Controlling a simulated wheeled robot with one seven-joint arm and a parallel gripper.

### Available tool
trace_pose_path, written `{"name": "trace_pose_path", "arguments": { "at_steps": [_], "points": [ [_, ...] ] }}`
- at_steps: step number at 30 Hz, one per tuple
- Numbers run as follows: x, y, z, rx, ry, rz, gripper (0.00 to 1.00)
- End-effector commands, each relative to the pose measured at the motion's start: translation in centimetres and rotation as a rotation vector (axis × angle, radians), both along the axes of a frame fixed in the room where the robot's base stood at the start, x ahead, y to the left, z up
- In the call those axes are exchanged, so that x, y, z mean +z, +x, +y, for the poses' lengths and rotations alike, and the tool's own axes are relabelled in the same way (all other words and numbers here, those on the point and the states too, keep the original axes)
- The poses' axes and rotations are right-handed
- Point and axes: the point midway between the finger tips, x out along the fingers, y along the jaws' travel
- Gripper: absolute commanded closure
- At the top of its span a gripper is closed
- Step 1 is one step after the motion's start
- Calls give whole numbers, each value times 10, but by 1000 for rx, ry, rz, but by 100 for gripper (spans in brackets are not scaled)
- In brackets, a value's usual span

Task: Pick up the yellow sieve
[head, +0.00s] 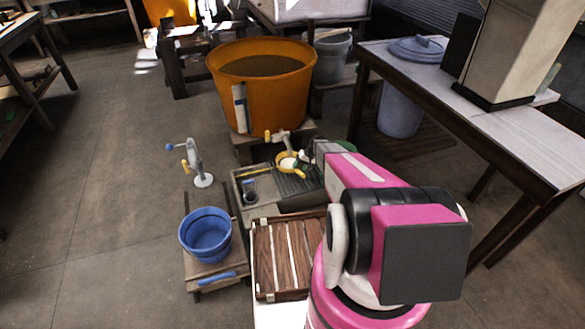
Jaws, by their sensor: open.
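The yellow sieve (284,165) is small in the head view, on the grey sink unit below the tap of the big orange tub. Its round rim shows, with a yellow part toward the lower right. My gripper (305,157) is at the far end of my pink arm, just right of the sieve and very close to it. It is open. My arm hides much of it, and I cannot tell whether its fingers touch the sieve or stand around it.
The orange tub (262,95) stands behind the grey sink unit (262,206). A blue bucket (206,236) sits on a low stand at left, near a white tap post (197,165). A slatted wooden crate (283,262) is in front. A long table (500,140) is at right. Floor at left is clear.

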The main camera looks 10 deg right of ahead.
Motion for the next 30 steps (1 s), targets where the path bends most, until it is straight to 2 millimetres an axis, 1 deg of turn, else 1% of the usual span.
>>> {"name": "trace_pose_path", "arguments": {
  "at_steps": [3, 7, 10, 15, 16, 17, 18, 20, 21, 30],
  "points": [
    [-17, 4, 8, 2, 0, 1, 45],
    [-32, 3, 17, 1, 0, 2, 45],
    [-35, 3, 19, 1, -1, 1, 45],
    [-35, 2, 19, 0, 0, 0, 45],
    [-35, 2, 19, 0, 0, 0, 52],
    [-35, 2, 19, 1, 0, 1, 62],
    [-35, 2, 19, 1, 0, 1, 74],
    [-35, 2, 19, 1, 0, 1, 94],
    [-35, 2, 19, 1, 0, 1, 100],
    [-34, 2, 19, 1, 0, 1, 100]
  ]
}}
